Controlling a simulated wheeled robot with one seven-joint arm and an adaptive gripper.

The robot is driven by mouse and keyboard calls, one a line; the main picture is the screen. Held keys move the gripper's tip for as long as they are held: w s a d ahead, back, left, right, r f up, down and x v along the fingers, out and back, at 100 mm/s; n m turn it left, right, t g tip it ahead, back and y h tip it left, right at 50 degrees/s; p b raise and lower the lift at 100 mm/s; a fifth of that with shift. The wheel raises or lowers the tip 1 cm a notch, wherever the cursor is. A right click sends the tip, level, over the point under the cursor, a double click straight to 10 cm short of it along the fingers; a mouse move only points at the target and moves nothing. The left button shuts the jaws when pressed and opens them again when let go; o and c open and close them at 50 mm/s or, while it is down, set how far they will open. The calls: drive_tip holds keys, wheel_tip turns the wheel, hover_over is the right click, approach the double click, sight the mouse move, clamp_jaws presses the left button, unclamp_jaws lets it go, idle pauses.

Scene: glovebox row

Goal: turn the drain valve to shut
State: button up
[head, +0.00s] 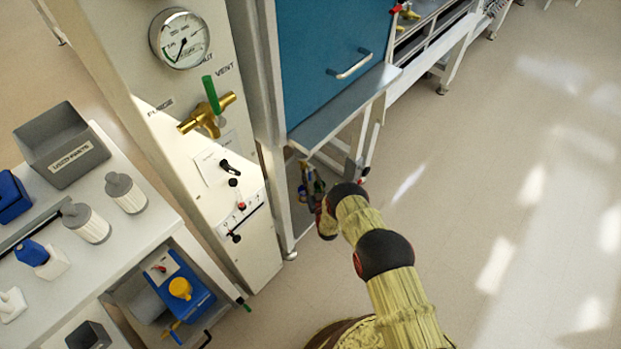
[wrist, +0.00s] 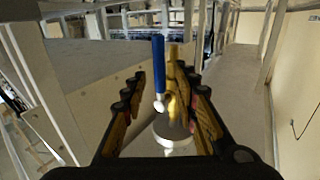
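In the wrist view, a valve with a blue lever (wrist: 158,64) shows between the fingers of my gripper (wrist: 163,95); I take it as the drain valve, though no label is readable. The lever points up the picture, beside a brass part (wrist: 173,82) and roughly parallel to it. A round pale metal part (wrist: 172,126) lies below. My gripper is open, with a finger on each side and gaps to the lever. In the head view, my gripper (head: 311,187) is low beneath the glovebox, partly hidden by its frame; the valve is hard to make out there.
A white panel (head: 190,110) carries a gauge (head: 180,39) and a brass valve with a green lever (head: 211,94). The blue cabinet door (head: 325,45) and its ledge (head: 345,108) are above my gripper. Frame legs stand close by. The floor (head: 480,220) to the right is clear.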

drive_tip(key=shift+c, duration=1.3)
drive_tip(key=c, duration=0.4)
clamp_jaws()
